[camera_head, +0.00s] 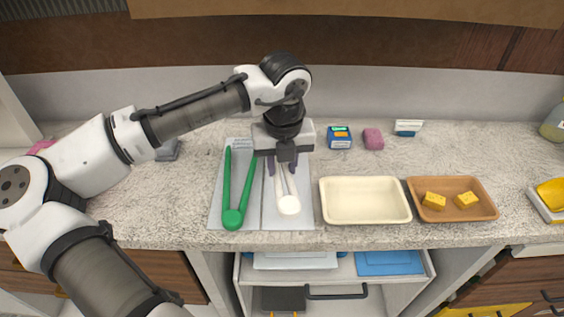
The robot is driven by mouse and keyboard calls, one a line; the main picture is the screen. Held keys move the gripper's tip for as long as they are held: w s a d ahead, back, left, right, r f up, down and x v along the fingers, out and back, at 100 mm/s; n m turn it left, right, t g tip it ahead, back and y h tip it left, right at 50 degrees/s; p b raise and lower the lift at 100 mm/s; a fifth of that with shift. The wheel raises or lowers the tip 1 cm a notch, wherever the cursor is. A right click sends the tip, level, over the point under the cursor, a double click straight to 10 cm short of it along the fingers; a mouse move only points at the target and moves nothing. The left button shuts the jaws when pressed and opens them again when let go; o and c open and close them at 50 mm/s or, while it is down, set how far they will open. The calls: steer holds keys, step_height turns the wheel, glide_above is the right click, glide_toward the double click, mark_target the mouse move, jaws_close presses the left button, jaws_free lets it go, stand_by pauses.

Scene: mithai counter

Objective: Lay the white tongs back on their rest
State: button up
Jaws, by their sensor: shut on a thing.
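The white tongs (289,204) are under my gripper (278,168), with their rounded end toward the counter's front edge. My gripper points down and is shut on the tongs near their far part, which it partly hides. The tongs are over the right half of a light grey rest (262,221); I cannot tell whether they touch it. The green tongs (232,217) lie on the left half of the same rest.
A cream tray (365,216), empty, is right of the rest. A brown tray (485,211) holds two yellow pieces (434,201). A blue box (339,138), a pink block (373,139) and a white-and-blue item (408,128) stand behind. An open drawer (336,301) is below.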

step_height(320, 180, down, 4)
steer(key=b, duration=0.3)
steer(key=shift+f+b, duration=0.3)
steer(key=shift+f, duration=1.1)
steer(key=o, duration=2.1)
step_height(320, 180, up, 14)
steer(key=s, duration=0.1)
steer(key=shift+s+b, duration=0.25)
steer(key=shift+b, duration=0.15)
steer(key=shift+d+f, duration=0.1)
steer(key=shift+f, duration=0.05)
